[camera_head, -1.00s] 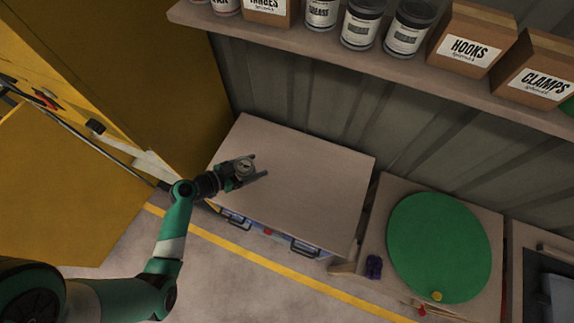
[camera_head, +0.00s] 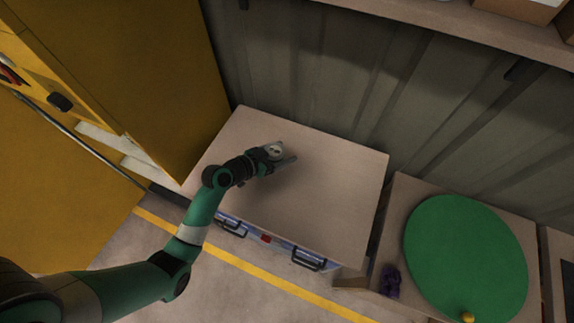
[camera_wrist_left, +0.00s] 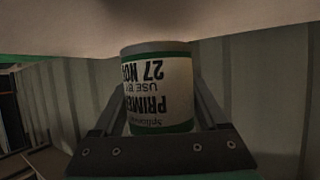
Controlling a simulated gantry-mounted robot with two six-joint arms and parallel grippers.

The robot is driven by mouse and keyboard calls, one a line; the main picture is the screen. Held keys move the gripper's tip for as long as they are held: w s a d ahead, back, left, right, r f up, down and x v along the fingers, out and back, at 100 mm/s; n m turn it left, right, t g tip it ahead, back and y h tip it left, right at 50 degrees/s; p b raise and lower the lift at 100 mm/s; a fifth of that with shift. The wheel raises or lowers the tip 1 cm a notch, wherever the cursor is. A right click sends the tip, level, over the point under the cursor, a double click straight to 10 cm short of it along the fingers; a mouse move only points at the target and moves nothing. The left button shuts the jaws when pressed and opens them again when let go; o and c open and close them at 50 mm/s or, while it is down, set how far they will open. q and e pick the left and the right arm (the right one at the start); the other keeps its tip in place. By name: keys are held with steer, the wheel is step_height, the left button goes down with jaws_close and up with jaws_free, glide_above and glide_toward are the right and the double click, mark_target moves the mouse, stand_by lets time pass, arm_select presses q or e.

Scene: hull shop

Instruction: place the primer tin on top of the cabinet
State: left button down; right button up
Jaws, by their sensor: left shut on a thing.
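The primer tin (camera_wrist_left: 158,90) is a grey tin with a white and green label, and its print reads upside down in the left wrist view. My left gripper (camera_head: 286,153) is shut on it, with a finger on either side. In the head view the tin (camera_head: 276,148) shows as a small grey round shape between the fingers. They are over the back left part of the cabinet's pale flat top (camera_head: 325,190). I cannot tell whether the tin touches that top. My right gripper is out of view.
A tall yellow cupboard (camera_head: 120,70) stands at the left. A corrugated wall (camera_head: 330,70) rises behind, with a shelf (camera_head: 450,22) above. A green round disc (camera_head: 465,255) lies on the unit at the right. The rest of the cabinet top is bare.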

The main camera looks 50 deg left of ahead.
arm_select(q)
steer(key=shift+w+d+f, duration=0.15)
steer(key=shift+w+f, duration=0.45)
steer(key=shift+f, duration=0.1)
steer(key=shift+w+f+b, duration=0.15)
steer(key=shift+f+b, duration=0.2)
step_height(320, 180, down, 3)
steer(key=shift+d+f+b, duration=0.1)
steer(key=shift+b, duration=0.7)
jaws_free()
